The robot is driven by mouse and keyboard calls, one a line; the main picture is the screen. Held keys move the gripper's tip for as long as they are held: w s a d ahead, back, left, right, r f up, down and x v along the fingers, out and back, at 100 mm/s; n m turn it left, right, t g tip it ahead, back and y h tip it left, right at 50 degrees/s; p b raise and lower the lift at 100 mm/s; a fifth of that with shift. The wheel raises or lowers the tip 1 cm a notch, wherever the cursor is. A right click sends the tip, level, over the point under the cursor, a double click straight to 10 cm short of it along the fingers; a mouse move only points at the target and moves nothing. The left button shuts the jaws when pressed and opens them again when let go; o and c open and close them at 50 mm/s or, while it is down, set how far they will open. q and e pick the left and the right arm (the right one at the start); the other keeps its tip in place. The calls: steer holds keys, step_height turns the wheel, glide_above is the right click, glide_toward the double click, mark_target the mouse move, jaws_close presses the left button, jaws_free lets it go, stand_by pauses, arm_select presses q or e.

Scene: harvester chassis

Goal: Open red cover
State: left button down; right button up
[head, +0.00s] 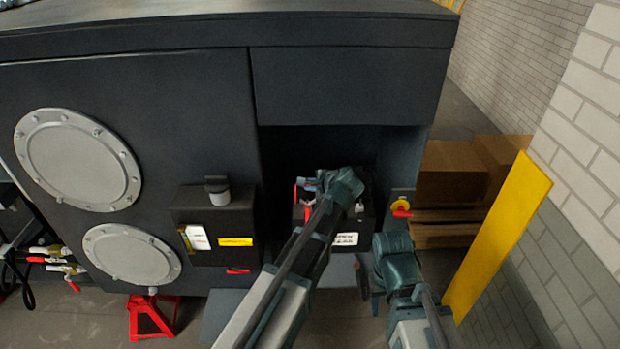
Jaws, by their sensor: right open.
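A black box (368,226) with a white label stands in the dark recess of the chassis. Small red parts (308,212) show at its left side, partly behind my left arm; I cannot tell which is the red cover or how it stands. My left arm reaches across the front of the box, and its far end, with the left gripper (309,185), is over the box's top left; its jaws are not clear. My right gripper (391,252) is lower right, in front of the recess's right edge, open, with its fingertips hard to make out and nothing seen in it.
A yellow switch with a red handle (402,212) is on the panel right of the recess. A second box (217,222) with labels is mounted left of it. Cardboard boxes (450,172) and a yellow post (497,240) stand right. A red jack stand (148,318) is lower left.

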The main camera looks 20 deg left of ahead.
arm_select(q)
steer(key=w+p, duration=0.1)
steer(key=w+r+g+p, duration=0.1)
steer(key=w+g+h+p, duration=0.1)
steer(key=shift+w+a+r+m+p, duration=0.15)
steer(key=shift+a+r+m+p, duration=0.15)
steer(key=shift+a+r+p, duration=0.1)
steer(key=shift+w+a+g+p, duration=0.1)
steer(key=shift+w+g+p, duration=0.25)
steer(key=shift+g, duration=0.25)
steer(key=shift+w+a+f, duration=0.1)
steer(key=shift+w+f, duration=0.1)
steer(key=shift+w, duration=0.05)
steer(key=shift+w+a+f, duration=0.1)
steer(key=shift+w+a, duration=0.05)
steer(key=shift+w, duration=0.15)
steer(key=shift+w+a+f, duration=0.1)
steer(key=shift+w+a, duration=0.15)
steer(key=shift+w, duration=0.5)
steer(key=shift+w+a+f, duration=0.1)
steer(key=shift+w+a, duration=0.1)
steer(key=shift+w, duration=0.5)
arm_select(e)
steer(key=shift+r, duration=2.75)
arm_select(q)
steer(key=shift+w+r, duration=0.1)
